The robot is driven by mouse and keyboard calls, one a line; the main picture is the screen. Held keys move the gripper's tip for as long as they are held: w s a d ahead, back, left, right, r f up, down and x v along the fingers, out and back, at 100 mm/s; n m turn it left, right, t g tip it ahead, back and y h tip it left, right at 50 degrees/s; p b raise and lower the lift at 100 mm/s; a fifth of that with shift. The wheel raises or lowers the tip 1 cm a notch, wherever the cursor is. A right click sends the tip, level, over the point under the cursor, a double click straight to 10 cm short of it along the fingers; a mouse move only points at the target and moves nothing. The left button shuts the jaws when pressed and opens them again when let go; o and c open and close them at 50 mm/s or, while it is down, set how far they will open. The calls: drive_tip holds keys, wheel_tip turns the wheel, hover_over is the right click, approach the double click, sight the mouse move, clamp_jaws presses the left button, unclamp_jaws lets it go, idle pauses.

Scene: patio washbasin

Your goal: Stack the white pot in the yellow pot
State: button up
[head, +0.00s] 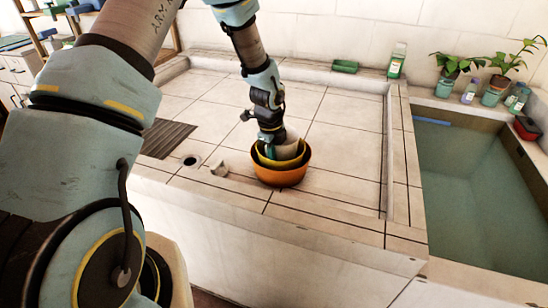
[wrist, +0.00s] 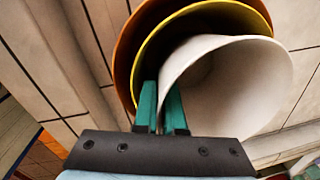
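The white pot (head: 290,145) is tilted, with its lower part inside the yellow pot (head: 298,160). The yellow pot sits in an orange pot (head: 283,179) on the tiled counter. In the wrist view, the white pot (wrist: 235,90) opens towards the camera, in front of the yellow pot (wrist: 148,62) and orange pot (wrist: 123,62). My gripper (wrist: 162,108) has its green fingers on either side of the white pot's wall, pinching its rim. In the head view my gripper (head: 270,150) points down into the pots. The white pot's base is hidden.
A small beige cup (head: 219,168) and a round drain hole (head: 191,161) lie left of the pots. A water-filled basin (head: 470,190) is at right, with plants and bottles behind. The counter's middle is clear.

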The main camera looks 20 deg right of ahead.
drive_tip(key=shift+o, duration=0.5)
drive_tip(key=shift+r, duration=0.1)
drive_tip(key=shift+r+p, duration=0.3)
wheel_tip(320, 180, up, 12)
drive_tip(key=a+b, duration=0.1)
drive_tip(key=b, duration=0.2)
drive_tip(key=s+a+r+n, duration=0.1)
drive_tip(key=s+a+n, duration=0.1)
drive_tip(key=a+n, duration=0.7)
drive_tip(key=s+a+r+n, duration=0.2)
drive_tip(key=s+a+n, duration=0.1)
drive_tip(key=a+n, duration=0.7)
drive_tip(key=s+a+r+n+y, duration=0.1)
drive_tip(key=s+a+r+n, duration=0.1)
drive_tip(key=a+n, duration=0.7)
drive_tip(key=a, duration=0.4)
drive_tip(key=shift+s+t, duration=0.4)
